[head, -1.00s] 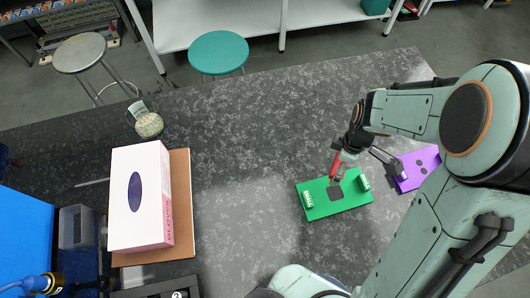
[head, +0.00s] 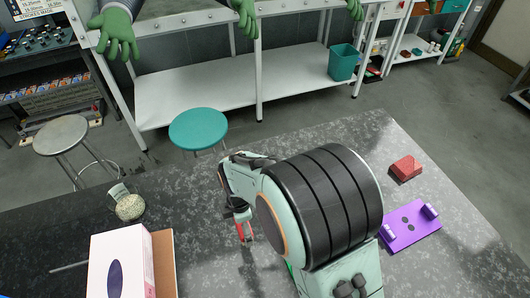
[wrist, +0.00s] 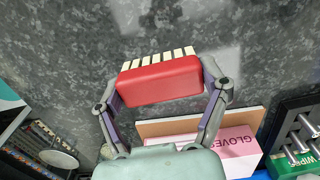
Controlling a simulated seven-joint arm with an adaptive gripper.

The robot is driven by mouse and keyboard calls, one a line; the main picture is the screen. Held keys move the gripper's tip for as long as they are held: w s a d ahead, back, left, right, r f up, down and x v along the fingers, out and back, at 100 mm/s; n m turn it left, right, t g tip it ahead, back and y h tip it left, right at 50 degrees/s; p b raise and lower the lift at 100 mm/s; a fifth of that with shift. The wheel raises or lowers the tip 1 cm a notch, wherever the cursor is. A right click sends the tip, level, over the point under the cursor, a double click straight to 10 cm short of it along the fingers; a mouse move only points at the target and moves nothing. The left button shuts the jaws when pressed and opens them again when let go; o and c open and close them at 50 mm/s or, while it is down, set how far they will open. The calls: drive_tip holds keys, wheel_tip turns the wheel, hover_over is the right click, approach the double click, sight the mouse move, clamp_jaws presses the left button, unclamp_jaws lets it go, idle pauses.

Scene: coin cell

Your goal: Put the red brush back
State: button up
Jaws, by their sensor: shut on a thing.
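The red brush (wrist: 158,82) is held between both fingers of my gripper (wrist: 164,92) in the wrist view, its pale bristle blocks showing along the far edge. In the head view my gripper (head: 243,222) hangs above the dark counter left of my arm. The red brush also shows there (head: 246,234), partly hidden by the fingers. A sliver of the green plate (head: 290,268) shows behind my arm, which hides the rest. The purple plate (head: 412,230) with raised end pieces lies to the right. A red block (head: 405,168) lies beyond it; I cannot tell what it is.
A beaker of pale grains (head: 130,207) stands near the left back edge. The counter around my gripper is clear.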

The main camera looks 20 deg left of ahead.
drive_tip(key=w+a+f, duration=0.1)
drive_tip(key=a+f, duration=0.1)
drive_tip(key=f, duration=0.1)
drive_tip(key=w+a+f, duration=0.1)
drive_tip(key=f, duration=0.1)
drive_tip(key=shift+w+a+f, duration=0.1)
drive_tip(key=shift+w, duration=0.25)
drive_tip(key=shift+w+a+f, duration=0.1)
drive_tip(key=shift+a+f, duration=0.05)
drive_tip(key=shift+f, duration=0.8)
drive_tip(key=shift+w+a+f, duration=0.1)
drive_tip(key=shift+f, duration=0.85)
drive_tip(key=shift+f, duration=0.1)
drive_tip(key=o, duration=1.1)
